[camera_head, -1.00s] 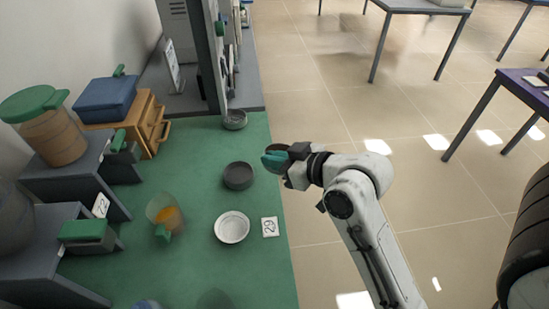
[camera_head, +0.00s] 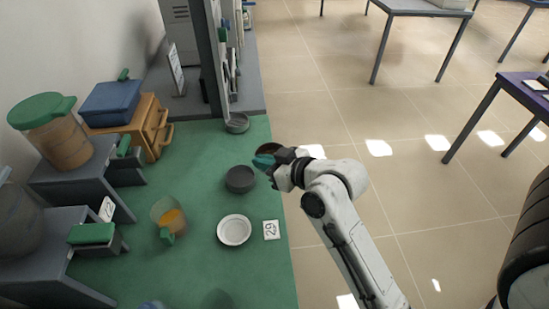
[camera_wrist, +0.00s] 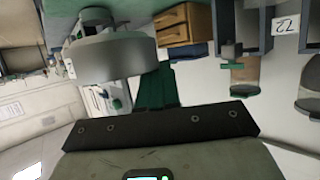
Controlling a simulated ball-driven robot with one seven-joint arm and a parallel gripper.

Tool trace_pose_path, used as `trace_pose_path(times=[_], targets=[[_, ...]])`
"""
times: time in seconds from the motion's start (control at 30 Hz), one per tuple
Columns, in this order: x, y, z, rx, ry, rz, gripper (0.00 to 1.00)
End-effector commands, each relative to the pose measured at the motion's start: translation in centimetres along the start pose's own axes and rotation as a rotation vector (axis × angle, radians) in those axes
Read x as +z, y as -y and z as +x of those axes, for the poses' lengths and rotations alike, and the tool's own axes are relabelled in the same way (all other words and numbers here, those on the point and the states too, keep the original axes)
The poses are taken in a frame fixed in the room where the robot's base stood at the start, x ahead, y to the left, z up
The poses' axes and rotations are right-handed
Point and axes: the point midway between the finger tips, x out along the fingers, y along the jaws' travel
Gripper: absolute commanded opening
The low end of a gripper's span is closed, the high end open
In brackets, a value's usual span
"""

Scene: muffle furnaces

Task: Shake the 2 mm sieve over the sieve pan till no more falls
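A round, dark-rimmed sieve (camera_head: 268,148) is at the end of my gripper (camera_head: 265,161), off the table's right edge. It moves with my gripper, which appears shut on it; a green piece at the grip partly covers it. In the wrist view a grey round body, which I take for the sieve (camera_wrist: 110,52), is close ahead, beside the green piece. The contents and mesh are hidden. A dark round pan (camera_head: 240,180), likely the sieve pan, stands on the green tabletop, left of and below my gripper in the picture, apart from it.
A white dish (camera_head: 234,230) and a card marked 29 (camera_head: 271,230) lie nearer. A grey dish (camera_head: 237,123) stands farther back. A tilted beaker with orange material (camera_head: 170,218), grey stands and a wooden drawer box (camera_head: 140,125) fill the left.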

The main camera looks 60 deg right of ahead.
Motion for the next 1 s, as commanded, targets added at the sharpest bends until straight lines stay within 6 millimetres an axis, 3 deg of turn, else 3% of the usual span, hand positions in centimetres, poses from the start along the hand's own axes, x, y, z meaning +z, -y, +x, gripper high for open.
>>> trace_pose_path(times=[0.03, 0.2, 0.4, 0.6, 1.0], targets=[[-0.8, 0.1, 1.2, 0.005, 0.003, -0.003, 0.0], [-0.4, 0.9, 5.8, 0.024, 0.003, -0.047, 0.0], [0.1, 2.2, 9.5, 0.035, 0.003, -0.114, 0.0], [0.7, 3.0, 11.1, 0.038, 0.002, -0.151, 0.0], [2.4, 3.1, 11.8, 0.037, 0.001, -0.154, 0.0]])
